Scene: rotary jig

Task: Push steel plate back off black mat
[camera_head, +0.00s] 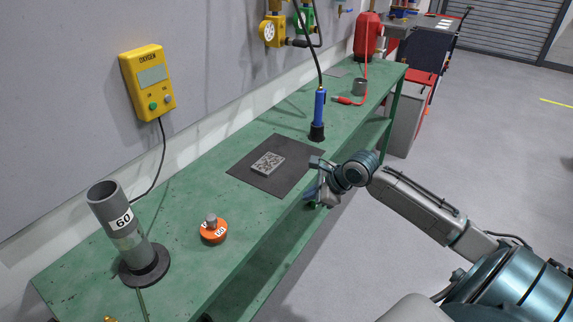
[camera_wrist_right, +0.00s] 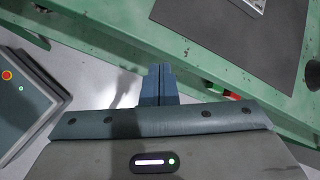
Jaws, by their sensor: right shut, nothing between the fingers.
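The steel plate (camera_head: 268,163) is a small grey block with a mottled top. It lies flat on the black mat (camera_head: 288,183), near the middle of the mat on the green bench. In the right wrist view a corner of the plate (camera_wrist_right: 254,4) shows at the top edge, on the dark mat (camera_wrist_right: 240,45). My right gripper (camera_head: 314,178) is at the bench's front edge, beside the mat's near right side and apart from the plate. In the wrist view its fingers (camera_wrist_right: 158,84) are together and empty. My left gripper is not in view.
The green bench (camera_head: 190,203) runs along the wall. An orange weight (camera_head: 213,231) and a grey tube marked 60 (camera_head: 122,232) stand left of the mat. A blue torch-like tool (camera_head: 319,112) on a black base stands at the mat's far right corner. Bare bench lies behind the mat.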

